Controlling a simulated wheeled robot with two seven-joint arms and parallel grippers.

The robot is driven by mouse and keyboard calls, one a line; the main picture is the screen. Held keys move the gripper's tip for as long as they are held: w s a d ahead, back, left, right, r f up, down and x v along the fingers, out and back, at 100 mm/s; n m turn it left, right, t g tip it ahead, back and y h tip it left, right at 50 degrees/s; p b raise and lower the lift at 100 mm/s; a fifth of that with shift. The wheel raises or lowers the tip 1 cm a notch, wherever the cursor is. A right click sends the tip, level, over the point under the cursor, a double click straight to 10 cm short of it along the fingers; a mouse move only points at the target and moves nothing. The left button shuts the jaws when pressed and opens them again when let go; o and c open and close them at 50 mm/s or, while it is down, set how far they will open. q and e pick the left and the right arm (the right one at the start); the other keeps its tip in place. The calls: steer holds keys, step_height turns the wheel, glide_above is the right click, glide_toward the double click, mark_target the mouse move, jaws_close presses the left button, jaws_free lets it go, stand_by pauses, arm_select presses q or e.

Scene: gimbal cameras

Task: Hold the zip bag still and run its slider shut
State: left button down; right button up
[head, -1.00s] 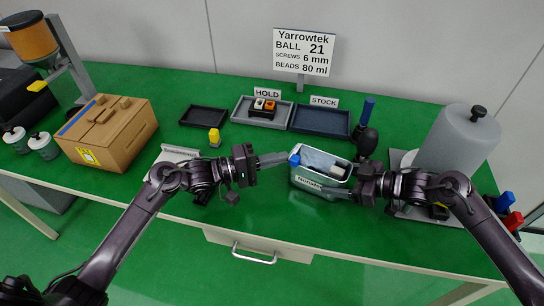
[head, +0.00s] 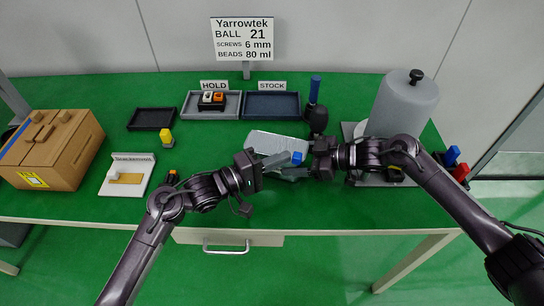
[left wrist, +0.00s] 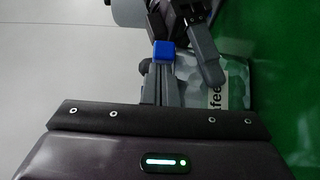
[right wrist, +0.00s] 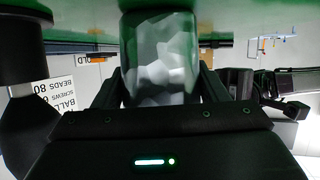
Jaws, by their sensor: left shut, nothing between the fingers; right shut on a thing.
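The fingers partly hide the bag's front.
A blue STOCK tray (head: 271,105) and a grey HOLD tray (head: 191,105) lie behind. A grey cylinder (head: 403,108) stands right; a dark handled tool (head: 316,117) stands behind the bag. A brown box (head: 52,150) is left.

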arm_select(q)
steer(key=shift+s+d, duration=0.15)
arm_select(e)
steer(key=shift+a, duration=0.1)
arm_select(q)
steer(key=s+a, duration=0.3)
steer(key=a, duration=1)
steer(key=shift+s, duration=0.3)
arm_select(e)
steer(key=o, duration=1)
steer(key=shift+c, duration=0.2)
